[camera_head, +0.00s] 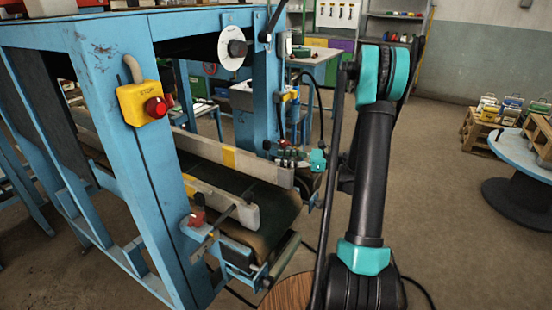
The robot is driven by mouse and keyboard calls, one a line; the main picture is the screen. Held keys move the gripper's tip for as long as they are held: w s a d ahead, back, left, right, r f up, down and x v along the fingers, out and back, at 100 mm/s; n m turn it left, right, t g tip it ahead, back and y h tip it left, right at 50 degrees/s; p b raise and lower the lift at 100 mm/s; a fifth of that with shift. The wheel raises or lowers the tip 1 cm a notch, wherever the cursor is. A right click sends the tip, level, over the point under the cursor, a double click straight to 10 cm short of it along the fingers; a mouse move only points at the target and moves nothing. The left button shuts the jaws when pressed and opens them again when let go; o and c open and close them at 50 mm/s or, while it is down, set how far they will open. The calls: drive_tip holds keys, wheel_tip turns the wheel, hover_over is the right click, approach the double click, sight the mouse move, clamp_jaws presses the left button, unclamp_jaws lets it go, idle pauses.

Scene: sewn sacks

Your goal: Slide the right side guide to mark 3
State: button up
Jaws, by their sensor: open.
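Two pale side guides stand along the dark belt of the blue machine. The far, right-hand guide (267,170) is a long bar with a yellow patch. The near guide (243,214) is shorter, with a rod and a red clamp knob (196,215) at its post. My gripper (287,156) appears small and dark by the outer end of the far guide, beside a teal wrist part. It is open; I cannot tell whether it touches anything. The far guide's clamp is unclear there, and no mark numbers are legible.
A yellow stop box with a red button (147,103) is on the near blue post. A white dial (234,48) hangs above the belt. A cable spool (518,160) and pallets stand at the right. The floor between the spool and my arm is clear.

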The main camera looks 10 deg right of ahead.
drive_tip(key=shift+x, duration=1.5)
drive_tip(key=shift+d, duration=0.1)
clamp_jaws()
